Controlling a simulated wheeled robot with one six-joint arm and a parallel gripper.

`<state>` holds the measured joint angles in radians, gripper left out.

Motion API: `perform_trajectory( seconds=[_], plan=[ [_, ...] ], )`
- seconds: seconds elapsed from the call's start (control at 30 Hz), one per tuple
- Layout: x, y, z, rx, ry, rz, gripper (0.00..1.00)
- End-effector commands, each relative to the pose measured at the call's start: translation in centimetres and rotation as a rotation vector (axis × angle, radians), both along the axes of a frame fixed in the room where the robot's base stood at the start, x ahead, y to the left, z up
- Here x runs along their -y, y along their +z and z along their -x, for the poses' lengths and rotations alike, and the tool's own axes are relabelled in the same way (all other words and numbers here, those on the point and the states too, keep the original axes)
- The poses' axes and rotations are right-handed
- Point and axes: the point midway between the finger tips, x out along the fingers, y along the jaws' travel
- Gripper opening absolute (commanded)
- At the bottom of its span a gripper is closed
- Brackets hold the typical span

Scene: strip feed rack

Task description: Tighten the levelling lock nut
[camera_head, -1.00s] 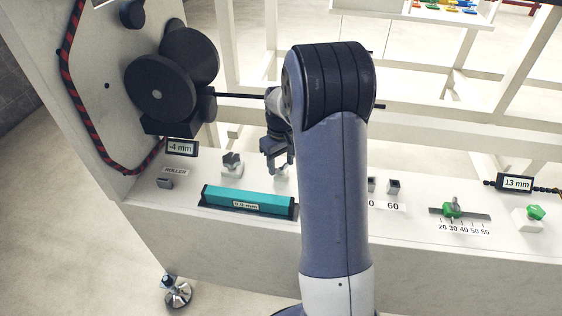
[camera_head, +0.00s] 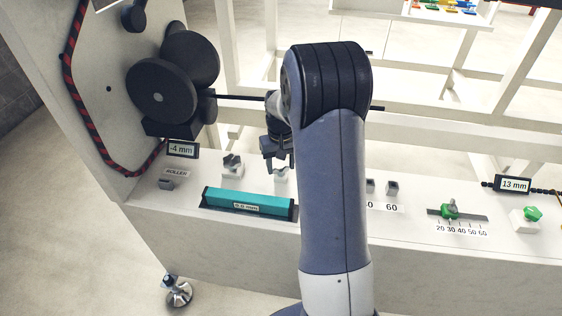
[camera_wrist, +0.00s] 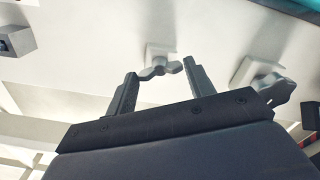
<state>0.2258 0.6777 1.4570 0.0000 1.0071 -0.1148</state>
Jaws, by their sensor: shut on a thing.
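A grey wing nut (camera_wrist: 160,68) stands on a small white block in the wrist view. My gripper (camera_wrist: 162,78) has its two dark fingers on either side of the nut's wings, shut on it. In the head view my gripper (camera_head: 279,168) points down over the same white block (camera_head: 281,176) behind the teal bar. The nut is mostly hidden there by the fingers. I cannot tell which nut bears the levelling name, as no label for it is readable.
The teal bar (camera_head: 225,196) lies in front. Black rollers (camera_head: 160,90) and a "-4 mm" display (camera_head: 183,150) are at left. A green-pointer scale (camera_head: 450,211) is right.

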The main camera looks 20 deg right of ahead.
Motion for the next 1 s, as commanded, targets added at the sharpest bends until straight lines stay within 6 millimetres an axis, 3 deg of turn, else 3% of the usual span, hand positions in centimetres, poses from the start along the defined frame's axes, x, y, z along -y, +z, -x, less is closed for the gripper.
perform_trajectory(
  seconds=[0.5,1.0],
  plan=[
    [0.00,0.10,-0.01,0.000,-0.388,0.000,0.28],
    [0.02,0.06,-0.05,0.002,-0.498,0.000,0.28]
  ],
)
